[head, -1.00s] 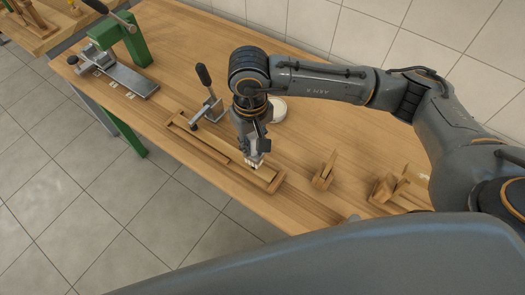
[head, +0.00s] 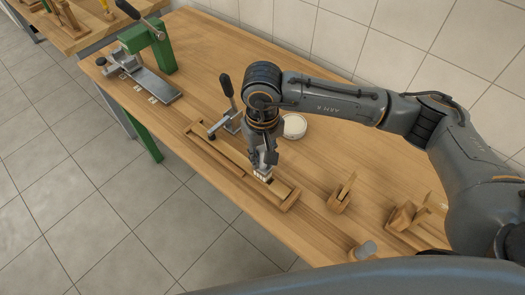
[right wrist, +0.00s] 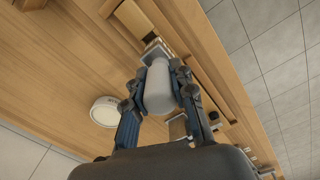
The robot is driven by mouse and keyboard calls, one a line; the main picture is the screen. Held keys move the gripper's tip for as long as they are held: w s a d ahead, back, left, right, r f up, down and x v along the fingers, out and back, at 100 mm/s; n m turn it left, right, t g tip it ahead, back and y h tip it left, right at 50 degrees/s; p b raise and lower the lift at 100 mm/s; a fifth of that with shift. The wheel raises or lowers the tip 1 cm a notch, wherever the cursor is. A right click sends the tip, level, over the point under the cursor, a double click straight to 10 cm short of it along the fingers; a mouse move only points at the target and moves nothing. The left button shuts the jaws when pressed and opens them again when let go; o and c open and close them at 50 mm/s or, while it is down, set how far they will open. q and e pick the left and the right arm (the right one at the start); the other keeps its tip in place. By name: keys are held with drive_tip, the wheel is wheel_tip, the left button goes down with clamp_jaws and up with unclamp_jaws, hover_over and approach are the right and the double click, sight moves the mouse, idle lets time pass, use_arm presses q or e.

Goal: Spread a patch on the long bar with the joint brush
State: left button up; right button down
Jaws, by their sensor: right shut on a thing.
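The long bar (head: 228,158) lies in a shallow wooden holder (head: 286,205) along the front of the workbench. My right gripper (head: 263,168) is over the bar's right part, pointing down. It is shut on the joint brush (right wrist: 158,90), whose pale rounded handle sits between the fingers in the right wrist view. The pale bristle end (head: 264,177) is at the bar's surface; I cannot tell whether it touches. Whether the bar bears any patch is hidden or too small to tell. My left gripper is not in view.
A toggle clamp (head: 228,97) stands behind the holder. A round white dish (head: 294,126) is behind my gripper. A green stand (head: 162,55) with a metal plate (head: 150,87) is at the left. Wooden tools (head: 341,197) stand at the right. Open bench lies behind the dish.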

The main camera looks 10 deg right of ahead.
drive_tip(key=shift+f+b, duration=0.2)
drive_tip(key=shift+b, duration=0.1)
idle(0.6)
drive_tip(key=s+d, duration=0.1)
drive_tip(key=s, duration=0.1)
drive_tip(key=s+d, duration=0.2)
drive_tip(key=shift+s+d, duration=0.1)
drive_tip(key=shift+d, duration=0.05)
wheel_tip(320, 180, up, 2)
drive_tip(key=shift+r, duration=0.15)
idle(0.4)
drive_tip(key=c, duration=1.8)
unclamp_jaws()
clamp_jaws()
drive_tip(key=shift+f, duration=0.3)
